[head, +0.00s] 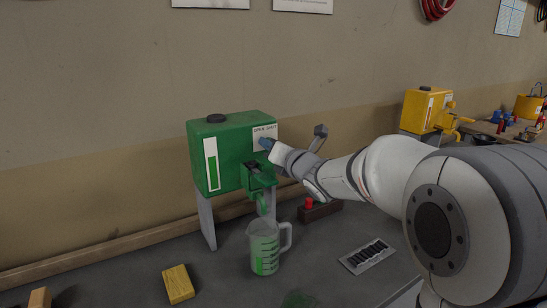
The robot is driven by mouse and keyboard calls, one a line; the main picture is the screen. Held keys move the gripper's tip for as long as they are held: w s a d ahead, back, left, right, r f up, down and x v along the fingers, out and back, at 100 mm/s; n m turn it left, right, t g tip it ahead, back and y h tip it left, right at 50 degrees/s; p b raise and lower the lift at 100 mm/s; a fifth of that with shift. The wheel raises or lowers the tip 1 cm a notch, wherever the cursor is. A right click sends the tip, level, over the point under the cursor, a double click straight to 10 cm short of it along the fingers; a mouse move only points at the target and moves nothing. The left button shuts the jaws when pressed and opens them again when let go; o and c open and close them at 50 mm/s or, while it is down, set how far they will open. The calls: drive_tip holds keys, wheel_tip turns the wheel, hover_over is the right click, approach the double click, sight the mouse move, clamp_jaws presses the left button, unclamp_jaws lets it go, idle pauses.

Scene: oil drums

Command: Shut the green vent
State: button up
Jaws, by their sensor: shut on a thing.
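The green oil tank (225,140) stands on a grey stand, with a black cap on top and a sight gauge (211,165) part filled with green. My gripper (266,144) reaches in from the right, its blue fingertips at the tank's front beside a white OPEN/SHUT label (262,131). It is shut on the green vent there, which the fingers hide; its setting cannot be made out. Below is a green tap (259,178) with a dark lever. A clear jug (264,247) with green liquid in it stands under the spout.
A yellow block (178,284) lies left of the jug. A red-knobbed dark box (319,210) and a striped plate (367,256) lie to the right. A green patch (299,300) is in front. A yellow tank (425,110) stands farther right, behind my arm.

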drive_tip(key=shift+r+m+b, duration=0.15)
drive_tip(key=shift+m+b, duration=0.75)
drive_tip(key=shift+m, duration=5.8)
drive_tip(key=o, duration=1)
drive_tip(key=shift+c, duration=0.2)
drive_tip(key=shift+d, duration=0.1)
drive_tip(key=v, duration=0.7)
drive_tip(key=shift+s+d, duration=0.2)
drive_tip(key=shift+s, duration=0.1)
